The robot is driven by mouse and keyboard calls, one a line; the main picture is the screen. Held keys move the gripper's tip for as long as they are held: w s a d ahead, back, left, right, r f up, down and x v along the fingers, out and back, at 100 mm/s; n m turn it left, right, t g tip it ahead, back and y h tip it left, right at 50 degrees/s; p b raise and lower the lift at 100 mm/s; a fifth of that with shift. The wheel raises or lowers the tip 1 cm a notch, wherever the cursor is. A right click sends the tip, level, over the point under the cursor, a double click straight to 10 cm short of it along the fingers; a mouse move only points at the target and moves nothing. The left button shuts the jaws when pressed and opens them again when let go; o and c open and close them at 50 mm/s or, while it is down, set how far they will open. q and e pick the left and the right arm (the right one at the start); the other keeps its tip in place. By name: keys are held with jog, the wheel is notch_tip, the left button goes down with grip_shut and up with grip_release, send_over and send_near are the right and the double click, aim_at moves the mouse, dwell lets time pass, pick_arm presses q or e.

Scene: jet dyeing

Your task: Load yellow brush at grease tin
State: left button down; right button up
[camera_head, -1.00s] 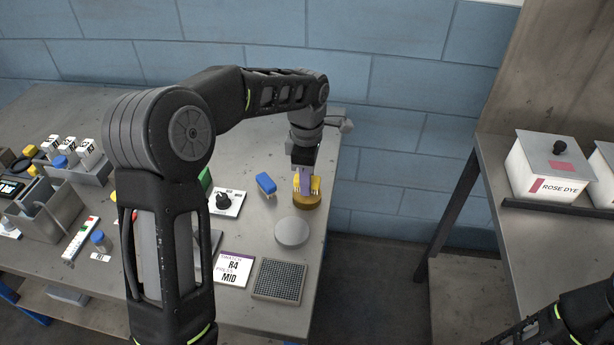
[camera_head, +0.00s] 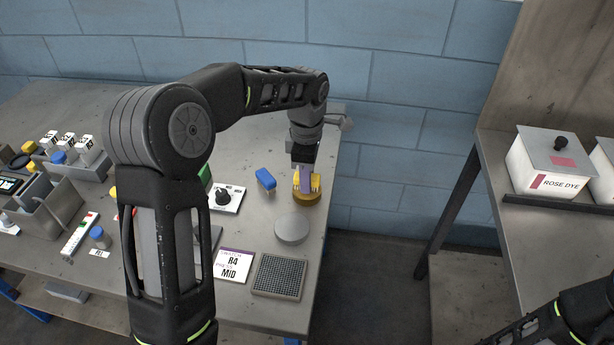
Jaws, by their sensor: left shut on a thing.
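My left gripper (camera_head: 306,175) points down near the table's right edge and is shut on the yellow brush (camera_head: 316,182). The brush shows as yellow on both sides of the finger in front, which hides its middle. The grease tin (camera_head: 307,199), a round amber-brown tin, sits directly under the brush. The brush's lower end meets the tin's top in the picture; whether it touches the grease I cannot tell. A grey round disc (camera_head: 292,229), perhaps the tin's lid, lies in front of the tin. My right gripper is out of view; only part of its arm shows at lower right.
A blue brush (camera_head: 265,180) lies left of the tin. A black knob on a white plate (camera_head: 226,199), a swatch card (camera_head: 233,266) and a dark grid pad (camera_head: 279,277) are nearby. A gap separates this table from the bench with the rose dye box (camera_head: 550,168).

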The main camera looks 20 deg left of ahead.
pick_arm(q)
jog(key=shift+f+b, duration=0.35)
jog(key=shift+f, duration=0.25)
dwell(1.4)
jog(key=shift+r, duration=0.1)
jog(key=shift+r+p, duration=2.7)
jog(key=shift+r, duration=0.8)
